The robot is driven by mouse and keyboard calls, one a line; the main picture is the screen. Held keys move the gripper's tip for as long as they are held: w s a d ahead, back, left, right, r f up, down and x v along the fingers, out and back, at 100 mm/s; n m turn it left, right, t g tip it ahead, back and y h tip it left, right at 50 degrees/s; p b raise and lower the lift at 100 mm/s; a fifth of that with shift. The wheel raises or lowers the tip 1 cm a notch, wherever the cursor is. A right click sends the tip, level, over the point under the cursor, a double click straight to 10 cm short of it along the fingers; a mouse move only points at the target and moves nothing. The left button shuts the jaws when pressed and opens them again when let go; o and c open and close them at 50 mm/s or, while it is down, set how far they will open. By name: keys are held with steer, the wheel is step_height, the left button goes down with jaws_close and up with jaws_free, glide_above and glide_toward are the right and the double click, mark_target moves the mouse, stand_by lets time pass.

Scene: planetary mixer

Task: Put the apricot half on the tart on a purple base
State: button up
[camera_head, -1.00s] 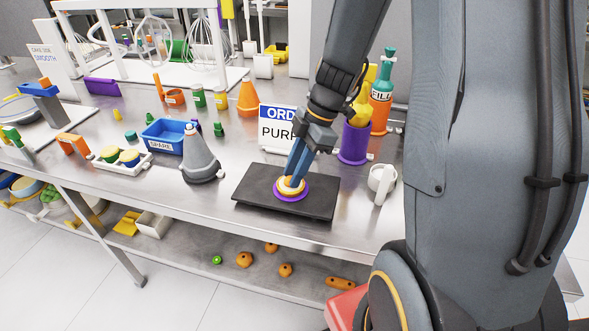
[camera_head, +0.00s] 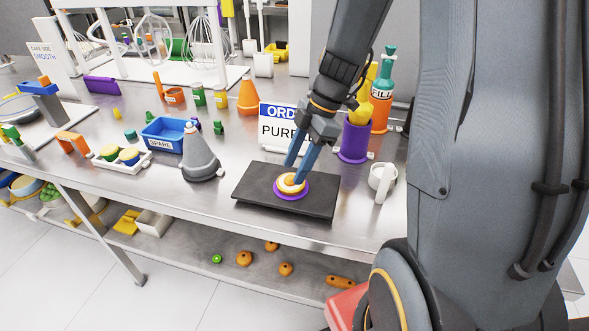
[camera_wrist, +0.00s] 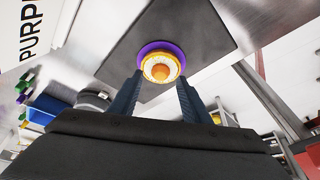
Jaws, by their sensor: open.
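The tart (camera_head: 291,184) sits on a purple base (camera_head: 290,194), which lies on a dark slab (camera_head: 258,187) on the steel bench. An orange apricot half (camera_wrist: 161,71) lies on the cream middle of the tart (camera_wrist: 162,62) in the wrist view, a little toward my gripper's side of centre. The purple base (camera_wrist: 150,47) shows around the tart there. My gripper (camera_head: 293,172) is open, with its blue fingers just above and behind the tart. In the wrist view my gripper (camera_wrist: 158,78) has its fingers apart, one on each side of the apricot half, and holds nothing.
A sign reading "ORD… PURP…" (camera_head: 276,125) stands behind the slab. A purple container (camera_head: 354,142) and a white jug (camera_head: 383,178) stand to the right. A grey cone-shaped bottle (camera_head: 200,158) and a blue "SPARE" bin (camera_head: 165,137) stand to the left.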

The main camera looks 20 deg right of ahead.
steer(key=b+v, duration=0.2)
steer(key=v, duration=0.8)
steer(key=s+a+f+m+h, duration=0.1)
steer(key=s+f+m, duration=0.1)
steer(key=m, duration=0.3)
steer(key=s+a+f+m+h, duration=0.1)
steer(key=s+a+f+m, duration=0.1)
steer(key=s+f+m, duration=0.1)
steer(key=s+a+f+m+h, duration=0.1)
steer(key=s+f+m+h, duration=0.1)
steer(key=m, duration=0.5)
steer(key=shift+s+a+f+m, duration=0.15)
steer(key=shift+s+f, duration=0.2)
steer(key=shift+f, duration=0.25)
steer(key=shift+s+a+f+m, duration=0.15)
steer(key=shift+s+f, duration=0.2)
steer(key=shift+f, duration=0.25)
steer(key=shift+s+a+f+m+t, duration=0.2)
steer(key=shift+s+f+m, duration=0.1)
steer(key=shift+m, duration=0.3)
steer(key=shift+s+a+f+m+t, duration=0.1)
steer(key=shift+s+f+m+t, duration=0.15)
steer(key=shift+m, duration=0.35)
